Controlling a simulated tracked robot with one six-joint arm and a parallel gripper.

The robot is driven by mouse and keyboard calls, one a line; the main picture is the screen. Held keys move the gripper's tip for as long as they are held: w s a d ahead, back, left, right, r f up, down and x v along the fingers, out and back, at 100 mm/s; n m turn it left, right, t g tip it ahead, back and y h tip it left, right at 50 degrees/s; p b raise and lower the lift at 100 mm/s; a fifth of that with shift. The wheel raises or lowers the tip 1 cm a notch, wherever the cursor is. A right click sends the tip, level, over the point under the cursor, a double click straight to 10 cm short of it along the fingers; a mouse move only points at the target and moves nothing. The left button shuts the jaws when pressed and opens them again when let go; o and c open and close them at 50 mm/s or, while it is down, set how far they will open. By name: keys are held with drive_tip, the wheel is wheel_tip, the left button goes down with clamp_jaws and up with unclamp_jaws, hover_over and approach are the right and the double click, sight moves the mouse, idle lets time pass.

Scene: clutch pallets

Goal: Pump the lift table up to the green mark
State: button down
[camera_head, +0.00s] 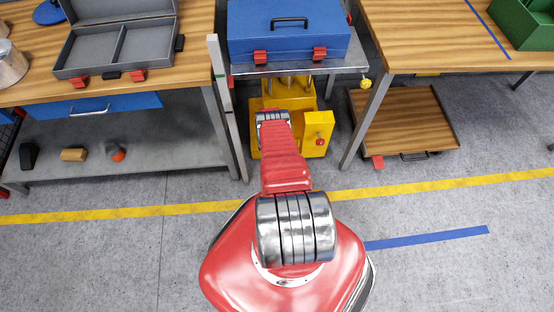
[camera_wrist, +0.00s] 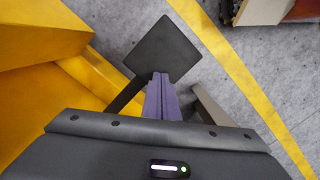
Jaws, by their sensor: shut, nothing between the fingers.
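The lift table's steel top (camera_head: 300,68) carries a closed blue case (camera_head: 288,32) and stands between two benches. Its yellow base (camera_head: 297,95) is partly hidden behind my arm. In the wrist view a square black pedal (camera_wrist: 163,50) sits on a dark bar beside the yellow base (camera_wrist: 45,85). My gripper (camera_wrist: 160,78) is shut and empty, its purple fingers overlapping the pedal's near edge in the picture. I cannot tell whether they touch. My gripper is hidden in the head view.
An open grey case (camera_head: 115,50) lies on the left bench (camera_head: 190,65). A yellow floor line (camera_head: 430,187) crosses clear floor.

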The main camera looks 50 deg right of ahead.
wheel_tip(320, 180, up, 14)
drive_tip(key=w, duration=0.1)
drive_tip(key=shift+w+d+f, duration=0.15)
drive_tip(key=shift+f, duration=0.1)
idle(0.8)
idle(0.7)
drive_tip(key=s, duration=0.1)
drive_tip(key=s+f, duration=0.1)
drive_tip(key=s, duration=0.1)
drive_tip(key=shift+s+a+f, duration=0.3)
drive_tip(key=shift+a+f, duration=0.1)
drive_tip(key=shift+f, duration=0.1)
drive_tip(key=shift+s+a+f, duration=0.1)
drive_tip(key=shift+s+f, duration=0.1)
drive_tip(key=shift+f, duration=1.45)
drive_tip(key=shift+s+f, duration=0.15)
drive_tip(key=shift+f, duration=1.5)
drive_tip(key=shift+f, duration=0.1)
